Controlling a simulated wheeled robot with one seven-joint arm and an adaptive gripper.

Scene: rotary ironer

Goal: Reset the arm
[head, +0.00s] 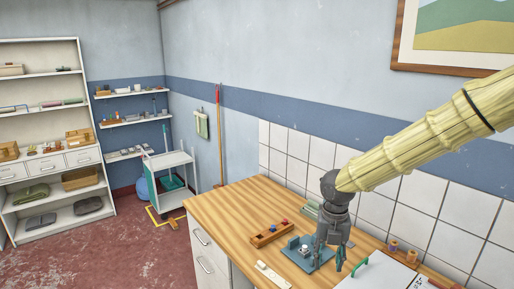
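My arm, in a pale yellow sleeve, reaches in from the right edge of the head view. My grey gripper (329,262) points down over the wooden worktop (225,207), above or beside a blue plate fixture (296,244) with small grey parts on it. Its two fingers look spread apart, with nothing seen between them. The fingertips are small and partly blend with the fixture, so I cannot tell whether they touch it.
A wooden block with coloured knobs (271,235) and a pale strip (273,275) lie left of the gripper. A white panel with a green handle (375,274) and small spools (393,245) lie right. The tiled wall (285,143) stands close behind. The worktop's left end is clear.

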